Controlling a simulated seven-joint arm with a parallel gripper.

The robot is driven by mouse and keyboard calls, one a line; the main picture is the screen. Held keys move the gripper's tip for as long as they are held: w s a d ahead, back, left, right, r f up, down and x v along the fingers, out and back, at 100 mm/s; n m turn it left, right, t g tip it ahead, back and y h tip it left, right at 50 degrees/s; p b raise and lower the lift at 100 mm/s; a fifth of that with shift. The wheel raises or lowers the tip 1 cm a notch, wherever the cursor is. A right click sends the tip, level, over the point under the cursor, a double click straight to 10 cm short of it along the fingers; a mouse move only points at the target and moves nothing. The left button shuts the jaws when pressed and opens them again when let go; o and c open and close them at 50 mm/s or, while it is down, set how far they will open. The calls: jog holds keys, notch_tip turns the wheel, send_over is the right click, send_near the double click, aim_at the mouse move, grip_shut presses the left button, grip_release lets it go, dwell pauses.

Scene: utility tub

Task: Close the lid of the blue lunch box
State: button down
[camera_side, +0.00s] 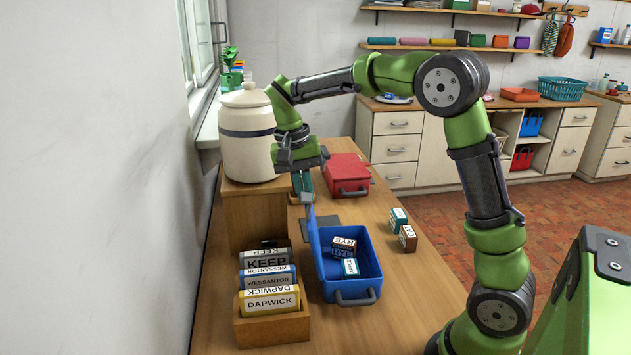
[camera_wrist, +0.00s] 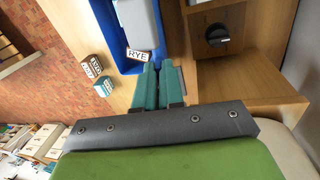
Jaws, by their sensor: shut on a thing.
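The blue lunch box (camera_side: 345,284) sits open on the wooden bench, its grey handle facing the near side. The wrist view shows the closed fingers (camera_wrist: 152,84) beside the blue box (camera_wrist: 113,42).
A red lunch box (camera_side: 347,174) sits shut behind. Two small labelled blocks (camera_side: 398,220) (camera_side: 407,238) stand to the right. A wooden holder with labelled packs (camera_side: 272,327) is at the front left. A cream canister (camera_side: 247,135) stands on a wooden riser (camera_side: 255,217). The bench's right front is clear.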

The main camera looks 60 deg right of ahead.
jog(key=shift+s+d+r+t+y, duration=0.15)
jog(key=shift+s+d+t+y, duration=0.2)
jog(key=shift+s+d, duration=0.2)
jog(key=s+d+f+t+y, duration=0.45)
jog(key=s+d+t, duration=0.25)
jog(key=s, duration=0.2)
jog(key=s+d+f+t+y, duration=0.1)
jog(key=f, duration=0.2)
jog(key=s+d+f+t+y, duration=0.2)
jog(key=f, duration=0.1)
jog(key=s+d+f+t+y, duration=0.1)
jog(key=s+f, duration=0.1)
jog(key=f, duration=0.2)
jog(key=shift+s+d+f+t+y, duration=0.1)
jog(key=shift+d+t+y, duration=0.1)
jog(key=shift+t+y, duration=0.1)
jog(key=shift+f, duration=1.15)
jog(key=c, duration=1.2)
grip_release()
jog(key=shift+c, duration=0.2)
